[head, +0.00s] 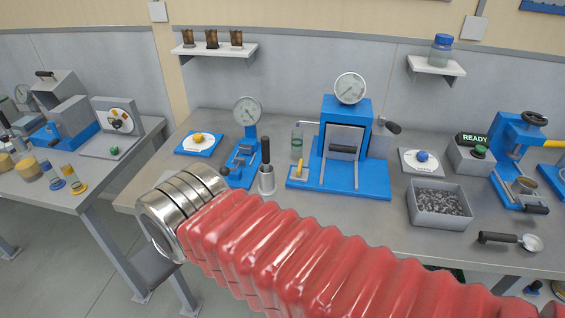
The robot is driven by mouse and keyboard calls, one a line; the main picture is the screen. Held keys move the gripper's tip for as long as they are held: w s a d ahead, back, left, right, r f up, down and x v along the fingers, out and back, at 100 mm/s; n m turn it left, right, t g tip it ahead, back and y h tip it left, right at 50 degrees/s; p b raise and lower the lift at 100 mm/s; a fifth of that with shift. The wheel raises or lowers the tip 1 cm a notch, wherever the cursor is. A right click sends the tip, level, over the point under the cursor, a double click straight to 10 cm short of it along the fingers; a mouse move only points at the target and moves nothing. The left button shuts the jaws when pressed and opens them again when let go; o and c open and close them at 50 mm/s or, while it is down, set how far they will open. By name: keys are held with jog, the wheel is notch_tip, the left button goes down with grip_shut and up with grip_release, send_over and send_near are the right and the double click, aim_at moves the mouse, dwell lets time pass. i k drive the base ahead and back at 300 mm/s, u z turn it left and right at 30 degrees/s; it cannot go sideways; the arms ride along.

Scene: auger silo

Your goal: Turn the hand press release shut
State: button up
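A blue press (345,112) with a round dial on top, a pale front plate and a dark handle stands on the middle of the bench. A small upright yellow lever (299,170) sits at the front left of its blue base; it may be the release, but I cannot tell its setting. A black-gripped lever (388,127) sticks out at the press's upper right. My arm, in ribbed red sleeve with a steel-ringed end, crosses in front of the bench from the lower right, its end left of the press. My gripper's fingers do not show.
A black-handled tool in a metal cup (266,174) and a blue dial stand (244,140) are left of the press. A grey bin of dark pieces (438,203), a READY box (475,152) and another blue machine (518,150) are right. The bench front between cup and bin is clear.

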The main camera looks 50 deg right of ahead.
aim_at(299, 171)
jog(key=u, duration=0.6)
jog(key=k, duration=0.95)
jog(key=z, duration=0.95)
jog(key=i, duration=1)
jog(key=z, duration=0.05)
